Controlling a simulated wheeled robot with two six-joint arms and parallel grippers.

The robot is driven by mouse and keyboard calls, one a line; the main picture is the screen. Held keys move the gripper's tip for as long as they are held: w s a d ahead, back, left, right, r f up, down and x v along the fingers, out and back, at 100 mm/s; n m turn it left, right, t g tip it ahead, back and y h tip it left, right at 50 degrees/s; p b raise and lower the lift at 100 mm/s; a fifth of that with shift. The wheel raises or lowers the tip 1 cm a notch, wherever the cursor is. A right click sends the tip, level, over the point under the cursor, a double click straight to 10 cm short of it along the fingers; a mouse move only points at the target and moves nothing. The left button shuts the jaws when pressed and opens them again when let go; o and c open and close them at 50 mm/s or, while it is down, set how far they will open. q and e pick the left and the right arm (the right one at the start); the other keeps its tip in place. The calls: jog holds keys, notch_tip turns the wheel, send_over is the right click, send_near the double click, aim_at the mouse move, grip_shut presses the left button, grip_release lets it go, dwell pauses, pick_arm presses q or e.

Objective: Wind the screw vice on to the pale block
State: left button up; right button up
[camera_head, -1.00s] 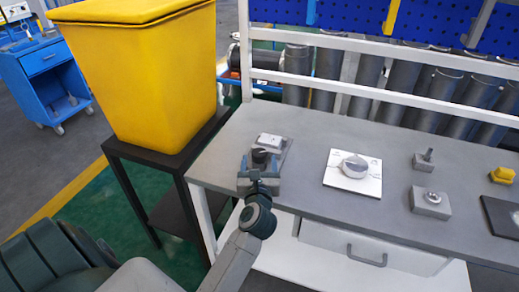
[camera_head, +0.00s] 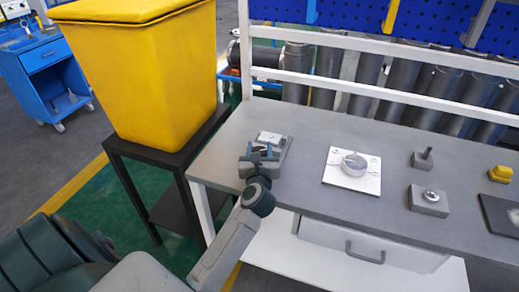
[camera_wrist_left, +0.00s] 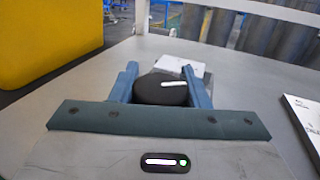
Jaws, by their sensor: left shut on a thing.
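The screw vice (camera_head: 286,150) sits near the left end of the grey workbench, its grey base partly hidden by my gripper. The pale block (camera_head: 270,137) lies at its far side and also shows behind the knob in the left wrist view (camera_wrist_left: 186,66). A round black knob with a white mark (camera_wrist_left: 160,92) faces my left wrist camera. My left gripper (camera_head: 262,153) is shut on this knob, with one blue-grey finger on each side of it in the left wrist view (camera_wrist_left: 160,88). Whether the vice's jaw touches the block is hidden. My right gripper is not in view.
A white plate with a round dial (camera_head: 352,168) lies to the right. Further right are grey blocks with metal fittings (camera_head: 428,201) and a yellow piece (camera_head: 500,174). A yellow bin (camera_head: 145,70) stands left of the bench. The bench between vice and plate is clear.

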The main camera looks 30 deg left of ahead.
pick_arm(q)
jog(key=m+h+p, duration=0.1)
jog(key=p, duration=0.1)
jog(key=m+t+h+p, duration=0.1)
jog(key=shift+r+t+h+p, duration=0.3)
jog(key=shift+h+p, duration=0.1)
jog(key=shift+d+m+h+p, duration=0.1)
jog(key=shift+m+h+p, duration=0.2)
jog(key=shift+h+p, duration=0.1)
jog(key=shift+w+f+m+t+h, duration=0.1)
jog(key=shift+f+m+t+h, duration=0.15)
jog(key=shift+h, duration=0.25)
jog(key=shift+d, duration=0.1)
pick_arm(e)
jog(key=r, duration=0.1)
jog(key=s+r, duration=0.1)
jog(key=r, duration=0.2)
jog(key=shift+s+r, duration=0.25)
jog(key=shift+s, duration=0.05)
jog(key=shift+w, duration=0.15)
pick_arm(q)
jog(key=o, duration=1)
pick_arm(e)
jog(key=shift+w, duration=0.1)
